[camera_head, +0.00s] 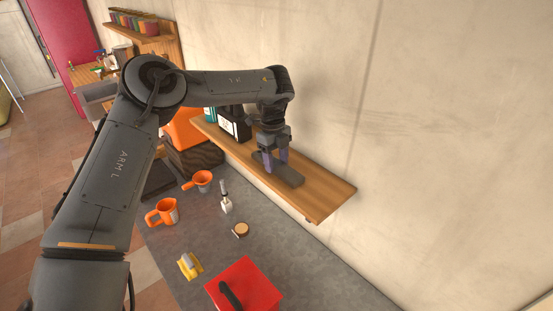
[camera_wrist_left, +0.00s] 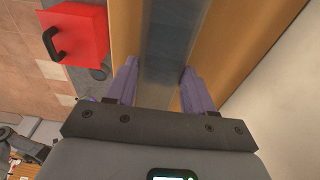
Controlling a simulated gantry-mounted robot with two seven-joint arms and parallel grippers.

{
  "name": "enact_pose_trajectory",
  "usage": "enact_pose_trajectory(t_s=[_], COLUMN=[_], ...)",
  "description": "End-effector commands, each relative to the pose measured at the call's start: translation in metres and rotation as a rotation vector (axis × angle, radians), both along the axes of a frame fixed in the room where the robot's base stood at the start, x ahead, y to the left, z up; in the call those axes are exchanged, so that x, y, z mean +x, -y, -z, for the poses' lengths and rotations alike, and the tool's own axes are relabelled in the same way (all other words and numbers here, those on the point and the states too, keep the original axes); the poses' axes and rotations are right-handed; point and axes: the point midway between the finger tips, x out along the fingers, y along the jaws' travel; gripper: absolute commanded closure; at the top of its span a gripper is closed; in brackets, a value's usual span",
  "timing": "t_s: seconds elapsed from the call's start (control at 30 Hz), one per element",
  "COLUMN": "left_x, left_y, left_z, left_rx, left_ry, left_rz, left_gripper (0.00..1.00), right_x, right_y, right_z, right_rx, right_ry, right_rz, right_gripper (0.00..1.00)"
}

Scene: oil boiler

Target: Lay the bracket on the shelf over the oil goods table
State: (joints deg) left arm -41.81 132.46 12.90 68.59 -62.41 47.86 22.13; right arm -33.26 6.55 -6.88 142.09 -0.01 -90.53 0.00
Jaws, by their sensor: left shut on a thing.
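The bracket (camera_head: 287,175) is a flat dark grey bar. In the head view it lies lengthwise along the wooden shelf (camera_head: 325,192), level with the board. It rests on the board or is just above it; I cannot tell which. My left gripper (camera_head: 274,165), with purple fingers, points down over the shelf and is shut on the bracket. In the left wrist view the bracket (camera_wrist_left: 172,35) runs between the fingers (camera_wrist_left: 160,70), with the shelf board (camera_wrist_left: 225,40) on both sides. The oil goods table (camera_head: 205,250) is below the shelf. My right gripper is not in view.
A black-and-white container (camera_head: 233,123) stands on the shelf left of my gripper. The shelf's right end is clear. On the table are orange jugs (camera_head: 164,212), a red can (camera_head: 243,288), a yellow item (camera_head: 189,266) and small goods. The wall (camera_head: 440,130) is close behind.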

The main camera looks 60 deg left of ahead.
Motion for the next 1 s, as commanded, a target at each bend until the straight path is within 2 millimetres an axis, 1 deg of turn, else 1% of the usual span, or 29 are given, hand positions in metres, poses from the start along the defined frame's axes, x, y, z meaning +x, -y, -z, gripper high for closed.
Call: enact_pose_trajectory(t_s=[0.3, 0.33, 0.4, 0.5, 0.87, 1.0], left_x=[0.001, 0.0, 0.0, 0.0, 0.001, 0.001], left_y=[0.0, 0.0, 0.0, 0.0, 0.0, -0.002], left_z=[0.001, 0.002, 0.001, 0.001, -0.002, -0.015], left_rx=[0.0, 0.0, 0.0, 0.0, 0.001, 0.004], left_ry=[0.002, 0.001, 0.001, 0.001, 0.001, 0.003], left_rz=[0.001, 0.001, 0.001, 0.001, 0.001, 0.003], left_gripper=[0.97, 0.46, 0.35, 0.22, 0.22, 0.22], right_x=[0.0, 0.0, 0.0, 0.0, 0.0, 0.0], right_y=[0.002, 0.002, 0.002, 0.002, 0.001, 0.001], right_z=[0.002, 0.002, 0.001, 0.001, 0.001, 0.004], right_rx=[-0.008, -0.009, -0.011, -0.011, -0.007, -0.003], right_ry=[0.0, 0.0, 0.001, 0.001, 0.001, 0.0], right_rz=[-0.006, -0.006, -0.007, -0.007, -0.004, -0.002], right_gripper=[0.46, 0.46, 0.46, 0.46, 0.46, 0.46])
